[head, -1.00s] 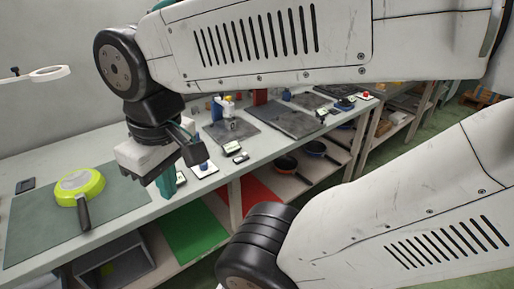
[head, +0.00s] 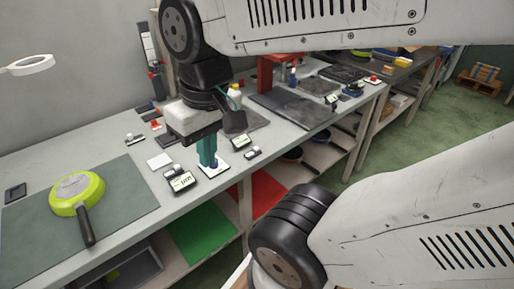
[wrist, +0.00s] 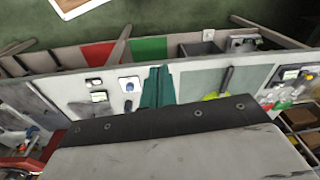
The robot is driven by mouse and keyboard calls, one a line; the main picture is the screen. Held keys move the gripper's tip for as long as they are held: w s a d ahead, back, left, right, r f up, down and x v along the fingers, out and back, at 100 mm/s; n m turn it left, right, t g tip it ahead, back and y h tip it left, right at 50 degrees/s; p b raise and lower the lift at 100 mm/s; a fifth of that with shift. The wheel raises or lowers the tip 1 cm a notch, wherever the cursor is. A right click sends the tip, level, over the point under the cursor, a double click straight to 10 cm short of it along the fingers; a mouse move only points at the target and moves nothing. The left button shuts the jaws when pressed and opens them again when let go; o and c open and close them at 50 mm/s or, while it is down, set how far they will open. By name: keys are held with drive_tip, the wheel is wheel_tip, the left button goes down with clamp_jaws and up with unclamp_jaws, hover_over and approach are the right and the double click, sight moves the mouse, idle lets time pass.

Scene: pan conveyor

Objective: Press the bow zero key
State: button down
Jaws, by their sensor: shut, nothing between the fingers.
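My gripper (head: 208,163) is shut and empty, its teal fingers pointing down over the bench. In the wrist view the shut fingers (wrist: 157,88) also show. A white plate (head: 222,170) with a blue button (head: 214,162) lies by the fingertips in the head view, partly hidden by them. In the wrist view the blue button (wrist: 129,86) is left of the fingers, with a gap in the picture; I cannot tell whether they touch. A display unit (head: 181,182) stands just left, and another (head: 237,143) behind right. No label reading bow zero is legible.
A green pan (head: 77,190) lies on a dark mat (head: 130,190) at the left. A small dark box (head: 252,153) sits right of the button plate. A white square (head: 159,161) and small tools lie behind. Shelves with red and green panels are below.

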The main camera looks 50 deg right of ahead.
drive_tip(key=w+d+f+m+y, duration=0.2)
drive_tip(key=w+d+m+y, duration=0.1)
drive_tip(key=w+d+m, duration=0.3)
drive_tip(key=m+t, duration=0.7)
drive_tip(key=m, duration=0.7)
hover_over(256, 149)
drive_tip(key=d, duration=0.1)
wheel_tip(256, 149, down, 10)
drive_tip(key=shift+s+d+f+y, duration=0.1)
drive_tip(key=shift+s+d+y, duration=0.1)
drive_tip(key=shift+s+y, duration=0.15)
drive_tip(key=shift+f, duration=4.4)
drive_tip(key=shift+f, duration=0.1)
drive_tip(key=shift+f, duration=0.3)
